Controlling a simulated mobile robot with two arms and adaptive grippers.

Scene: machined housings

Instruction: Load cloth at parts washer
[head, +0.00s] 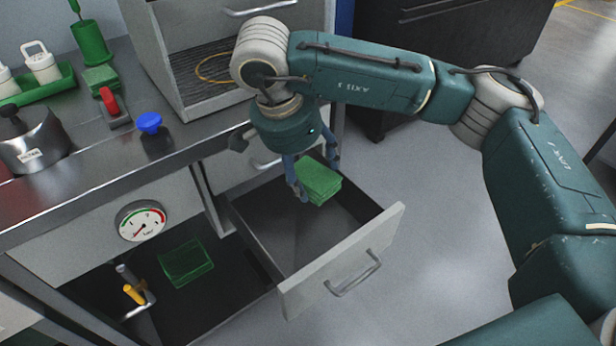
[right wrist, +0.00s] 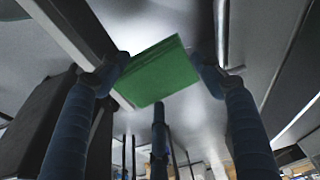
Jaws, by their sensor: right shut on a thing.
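A folded green cloth (head: 319,180) shows at the fingers of my right gripper (head: 302,178), over the back part of the open drawer (head: 343,262). The right gripper is shut on this cloth. In the right wrist view the cloth (right wrist: 155,72) spans between the fingers of the gripper (right wrist: 160,80). Whether the cloth touches the drawer floor cannot be told. My left gripper is not in view.
Left of the drawer, an open lower bay holds a green see-through tray (head: 186,263) and a yellow-handled valve (head: 134,293). A gauge (head: 140,221) sits on the front panel. The counter holds a metal pot (head: 32,145), a blue knob (head: 150,123) and a red-handled switch (head: 110,103). Floor right of the drawer is clear.

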